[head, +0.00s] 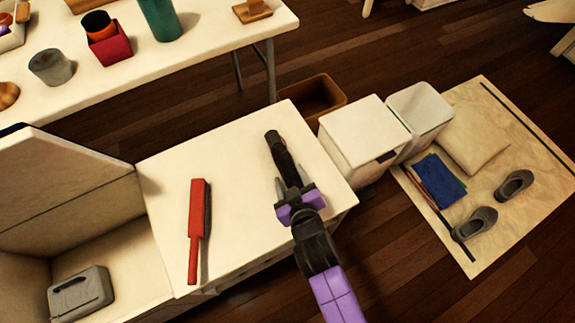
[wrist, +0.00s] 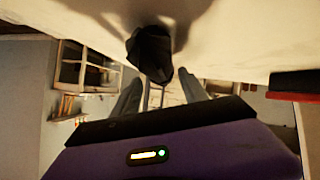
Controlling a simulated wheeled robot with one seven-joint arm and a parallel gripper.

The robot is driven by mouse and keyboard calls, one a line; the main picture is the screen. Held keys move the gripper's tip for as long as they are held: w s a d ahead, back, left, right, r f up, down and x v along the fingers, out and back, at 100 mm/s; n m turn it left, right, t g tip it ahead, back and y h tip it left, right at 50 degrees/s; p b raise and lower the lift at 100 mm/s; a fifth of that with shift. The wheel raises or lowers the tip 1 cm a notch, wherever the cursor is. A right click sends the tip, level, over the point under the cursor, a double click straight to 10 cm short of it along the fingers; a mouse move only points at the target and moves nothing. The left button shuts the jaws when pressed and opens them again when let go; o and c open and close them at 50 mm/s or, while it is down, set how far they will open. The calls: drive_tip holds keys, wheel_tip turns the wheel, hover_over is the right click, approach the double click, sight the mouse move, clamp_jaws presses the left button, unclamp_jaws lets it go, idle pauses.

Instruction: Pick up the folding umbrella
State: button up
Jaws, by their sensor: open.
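The folding umbrella (head: 279,152) is a dark, slim, rolled shape lying on the white cabinet top, toward its right side. Its near part is hidden by my gripper. My gripper (head: 292,181) is purple and dark with grey fingers, and it is over the cabinet top at the umbrella's near end. The fingers are apart, one on each side of the umbrella's line in the head view. In the wrist view the umbrella's dark end (wrist: 150,52) shows just beyond and between the two open fingertips (wrist: 159,82). Whether the fingers touch it cannot be told.
A red brush (head: 197,225) lies left of the umbrella on the same white top (head: 238,165). A white bin (head: 362,140) and a brown basket (head: 322,92) stand beyond the right edge. An open-sided white box (head: 75,200) with a grey case adjoins the left.

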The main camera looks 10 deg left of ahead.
sight(288, 173)
drive_tip(key=b+x, duration=0.1)
drive_tip(key=x, duration=0.3)
drive_tip(key=shift+w+a, duration=0.1)
drive_tip(key=shift+w, duration=0.2)
clamp_jaws()
